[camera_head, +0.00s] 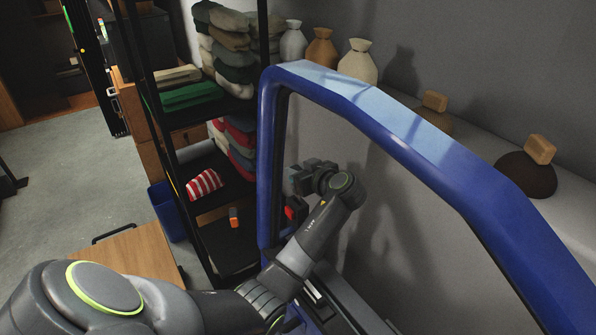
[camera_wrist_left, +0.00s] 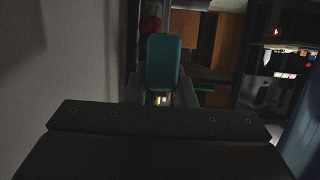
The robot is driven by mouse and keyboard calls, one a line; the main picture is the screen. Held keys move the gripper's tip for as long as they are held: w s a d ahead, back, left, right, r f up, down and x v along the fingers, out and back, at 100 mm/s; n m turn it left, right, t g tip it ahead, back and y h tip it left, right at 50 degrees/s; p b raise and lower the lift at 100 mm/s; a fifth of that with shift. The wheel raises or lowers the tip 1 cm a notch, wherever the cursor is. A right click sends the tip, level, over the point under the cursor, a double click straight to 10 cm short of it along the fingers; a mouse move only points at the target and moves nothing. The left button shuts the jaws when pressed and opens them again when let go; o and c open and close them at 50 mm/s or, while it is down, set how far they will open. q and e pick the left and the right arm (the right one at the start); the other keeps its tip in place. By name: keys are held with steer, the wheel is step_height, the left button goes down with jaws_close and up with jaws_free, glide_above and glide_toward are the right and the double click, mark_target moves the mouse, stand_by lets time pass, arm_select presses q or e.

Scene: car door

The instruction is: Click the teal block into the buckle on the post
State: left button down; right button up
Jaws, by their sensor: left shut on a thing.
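The teal block (camera_wrist_left: 163,62) stands up in the middle of the left wrist view, its lower end between the fingers of my left gripper (camera_wrist_left: 160,98). In the head view my left gripper (camera_head: 299,180) is inside the opening of the blue door frame, with my forearm reaching in from the lower left. The block cannot be made out clearly there. A small red and dark thing (camera_head: 292,212), which may be the buckle, shows below the gripper, partly hidden by my arm. I cannot tell the gap between block and buckle. My right gripper is out of view.
The blue door frame (camera_head: 268,150) arches around my left arm. A dark shelf (camera_head: 225,240) with folded cloths and a striped red cloth (camera_head: 203,184) stands to the left. Vases (camera_head: 358,64) and brown blocks (camera_head: 540,149) sit on a ledge behind the frame.

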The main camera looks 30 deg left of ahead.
arm_select(q)
steer(key=shift+f, duration=0.15)
steer(key=shift+f+b, duration=0.35)
steer(key=shift+b, duration=0.05)
